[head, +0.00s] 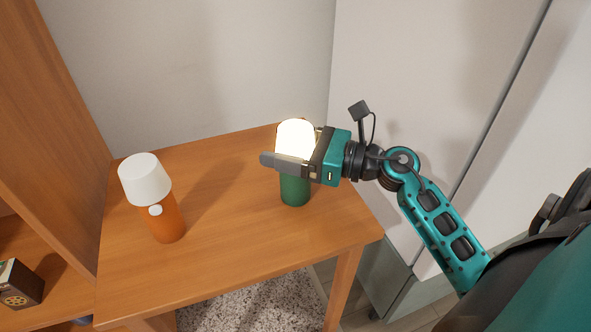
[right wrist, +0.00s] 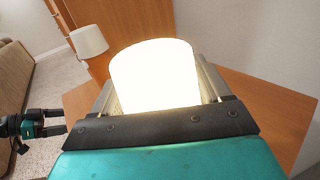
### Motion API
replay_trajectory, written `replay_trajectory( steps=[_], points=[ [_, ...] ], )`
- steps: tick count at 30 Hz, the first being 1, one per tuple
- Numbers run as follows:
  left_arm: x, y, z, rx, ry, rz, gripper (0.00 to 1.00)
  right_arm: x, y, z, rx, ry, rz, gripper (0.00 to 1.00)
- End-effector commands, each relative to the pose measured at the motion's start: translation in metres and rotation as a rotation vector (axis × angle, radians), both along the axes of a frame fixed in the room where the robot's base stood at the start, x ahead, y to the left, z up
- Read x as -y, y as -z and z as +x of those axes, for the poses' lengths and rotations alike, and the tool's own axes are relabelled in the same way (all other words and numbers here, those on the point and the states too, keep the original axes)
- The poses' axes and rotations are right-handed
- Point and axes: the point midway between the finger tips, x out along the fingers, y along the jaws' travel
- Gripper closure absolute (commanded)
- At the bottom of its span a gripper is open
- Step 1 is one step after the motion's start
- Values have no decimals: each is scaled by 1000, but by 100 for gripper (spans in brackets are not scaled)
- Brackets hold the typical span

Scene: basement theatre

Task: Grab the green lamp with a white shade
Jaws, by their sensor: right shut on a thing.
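The green lamp (head: 295,191) stands upright near the right side of the wooden table (head: 225,231), its white shade (head: 296,136) glowing brightly. My right gripper (head: 284,149) reaches in from the right and is shut on the lamp at the shade, one finger on each side. In the right wrist view the glowing shade (right wrist: 155,76) sits between the fingers; the green base is hidden there. The base appears to rest on the table. My left gripper (right wrist: 56,121) shows at the left of the right wrist view, open and empty, away from the lamp. It is out of the head view.
An orange lamp (head: 163,222) with a white shade stands at the table's left. A wooden shelf unit (head: 40,120) borders the table on the left, with a small dark box (head: 20,284) on it. A pale cabinet (head: 430,90) is at right. The table's middle is clear.

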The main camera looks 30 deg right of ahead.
Motion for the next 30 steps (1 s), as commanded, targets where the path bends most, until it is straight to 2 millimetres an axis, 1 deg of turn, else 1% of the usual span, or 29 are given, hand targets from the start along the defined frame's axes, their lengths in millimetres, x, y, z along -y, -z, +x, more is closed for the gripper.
replay_trajectory(
  steps=[1, 11, 19, 23, 26, 29, 30],
  points=[
    [0, 0, 0, -1, 0, 0, 3, 0, 0, 0, -1, -1, -1, 54],
    [0, 2, -3, -6, 1, 1, 3, 0, 0, 0, -1, -1, -1, 85],
    [-2, 1, -3, -6, 5, 7, 3, 0, -2, 0, 1, -1, 0, 86],
    [-2, -2, -3, -6, 7, 10, 3, 0, -9, 0, 3, 0, -2, 86],
    [-2, -7, -3, -7, 7, 10, 3, 0, -22, 0, 5, -1, -3, 86],
    [-2, -15, -3, -7, 7, 10, 3, 0, -41, 0, 5, -1, -5, 86],
    [-2, -19, -3, -6, 7, 10, 3, 0, -50, 0, 6, -2, -6, 86]
  ],
)
